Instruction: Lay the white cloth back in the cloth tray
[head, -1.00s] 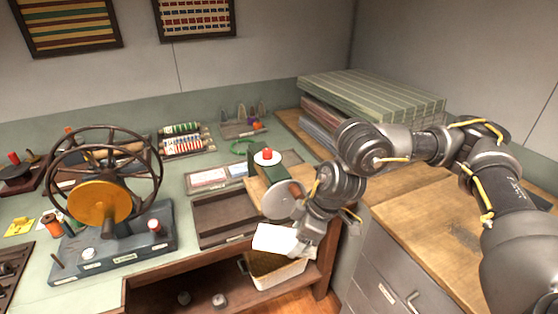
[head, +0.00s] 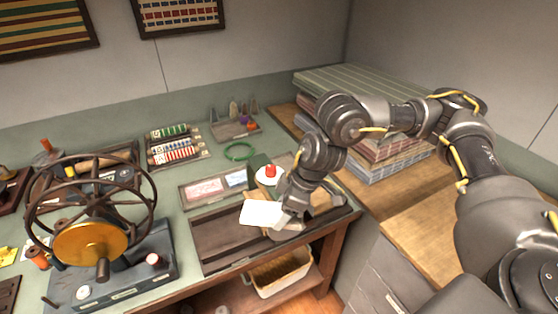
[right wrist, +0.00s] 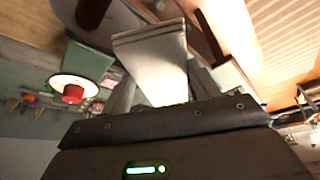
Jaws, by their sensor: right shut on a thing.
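The white cloth (head: 262,214), a flat folded piece, is held by my right gripper (head: 284,218). It is above the right part of an empty dark wooden tray (head: 212,244) on the green table, apparently clear of its floor. In the right wrist view the cloth (right wrist: 152,62) extends out from between the fingers. The gripper is shut on one end of it. The tray's right end is hidden behind the cloth and my arm. I cannot read the tray's label. My left gripper is not in view.
A device with a red knob (head: 270,171) stands close behind my right gripper. A shallow tray with pale cards (head: 205,189) lies behind the dark tray. A spoked wheel machine (head: 90,240) stands at left. A pale basket (head: 282,274) sits on the shelf below.

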